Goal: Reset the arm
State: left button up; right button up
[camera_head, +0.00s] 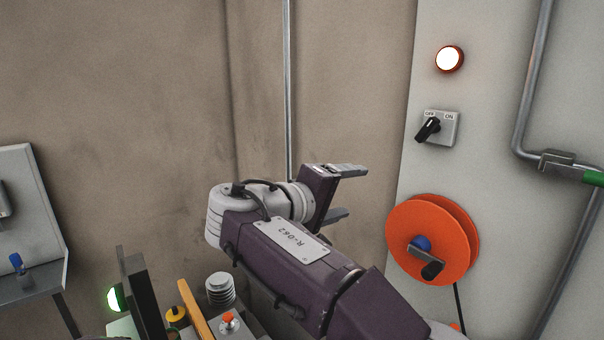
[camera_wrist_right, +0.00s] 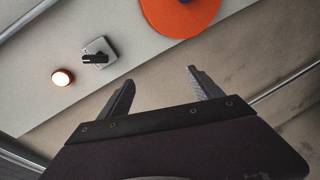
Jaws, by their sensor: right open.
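My right arm (camera_head: 300,250) reaches up from the lower right in the head view. My right gripper (camera_head: 352,193) is open and empty in front of the brown wall, left of the grey panel. In the right wrist view the two fingers of the right gripper (camera_wrist_right: 162,82) stand apart with nothing between them. My left gripper is not in view.
The grey panel (camera_head: 420,170) carries a lit lamp (camera_head: 449,59), an OFF/ON rotary switch (camera_head: 437,128) and an orange reel (camera_head: 420,235) with a crank. Grey pipes (camera_head: 530,90) run at right. A machine (camera_head: 240,328) with a red button (camera_head: 228,318) stands low in front. A grey table (camera_head: 30,285) is at left.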

jog(key=s+d+f+n+g+y+b, duration=0.1)
jog(key=d+f+g+y, duration=0.25)
jog(key=f, duration=1.05)
jog(key=s+d+f+n+g+y+b, duration=0.1)
jog(key=s+d+f+g+y, duration=0.2)
jog(key=f, duration=1.1)
jog(key=s+d+f+m+g+y+b, duration=0.1)
jog(key=s+f+m, duration=0.3)
jog(key=s+f, duration=0.4)
jog(key=s+d+f+m+g+y, duration=0.1)
jog(key=s+f+m+y, duration=0.3)
jog(key=s+f, duration=0.4)
notch_tip(320, 180, down, 2)
jog(key=shift+s+d+f+m+g+b, duration=0.25)
jog(key=shift+d+m+g+b, duration=0.15)
jog(key=shift+g, duration=0.35)
